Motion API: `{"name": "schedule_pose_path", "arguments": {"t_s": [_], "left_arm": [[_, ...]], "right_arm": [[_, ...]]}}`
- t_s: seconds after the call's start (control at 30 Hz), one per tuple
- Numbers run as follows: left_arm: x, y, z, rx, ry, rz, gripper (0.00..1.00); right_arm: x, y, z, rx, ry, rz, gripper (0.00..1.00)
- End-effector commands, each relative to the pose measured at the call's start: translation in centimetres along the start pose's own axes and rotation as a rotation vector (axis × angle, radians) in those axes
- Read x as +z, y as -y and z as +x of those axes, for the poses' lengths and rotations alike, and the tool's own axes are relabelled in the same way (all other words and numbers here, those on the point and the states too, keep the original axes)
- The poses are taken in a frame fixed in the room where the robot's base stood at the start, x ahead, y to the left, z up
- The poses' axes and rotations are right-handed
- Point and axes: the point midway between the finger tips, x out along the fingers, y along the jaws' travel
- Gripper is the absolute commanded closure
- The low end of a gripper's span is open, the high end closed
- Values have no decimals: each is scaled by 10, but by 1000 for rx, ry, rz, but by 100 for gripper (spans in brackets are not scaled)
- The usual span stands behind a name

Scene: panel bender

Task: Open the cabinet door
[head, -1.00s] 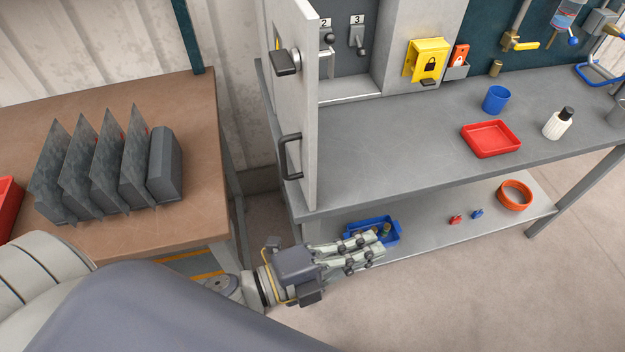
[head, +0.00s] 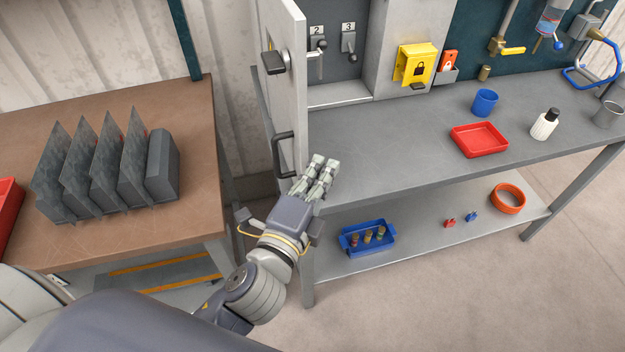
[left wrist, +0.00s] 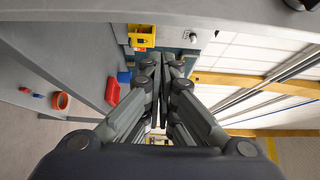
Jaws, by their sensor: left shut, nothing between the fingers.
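The grey cabinet door (head: 292,90) stands swung outward at the left of the cabinet, edge toward me, in the head view. A dark handle (head: 285,155) is low on its face, and a dark latch knob (head: 272,62) is higher up. The cabinet interior (head: 338,60) shows levers marked 2 and 3. My left gripper (head: 324,165) is shut and empty, just right of the door's lower edge, over the front edge of the bench. In the left wrist view its fingers (left wrist: 165,62) point toward the wall panel. My right gripper is not in view.
The grey workbench (head: 400,150) holds a red tray (head: 480,140), a blue cup (head: 485,102) and a white bottle (head: 545,124). A blue bin (head: 367,238) and an orange ring (head: 508,199) are on its lower shelf. A brown table (head: 180,205) with upright plates stands left.

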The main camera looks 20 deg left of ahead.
Motion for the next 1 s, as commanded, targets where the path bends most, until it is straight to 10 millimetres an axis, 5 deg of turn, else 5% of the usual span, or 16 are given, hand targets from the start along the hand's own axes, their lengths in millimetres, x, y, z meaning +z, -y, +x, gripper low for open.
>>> {"name": "schedule_pose_path", "arguments": {"t_s": [0.27, 0.6, 1.0], "left_arm": [[0, 4, 47, -1, 1, 0, 100], [28, -1, 22, 3, 0, 0, 100], [31, -1, 19, 1, -1, 0, 100]], "right_arm": [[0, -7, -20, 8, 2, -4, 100], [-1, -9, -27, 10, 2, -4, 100], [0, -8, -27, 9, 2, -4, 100]]}}
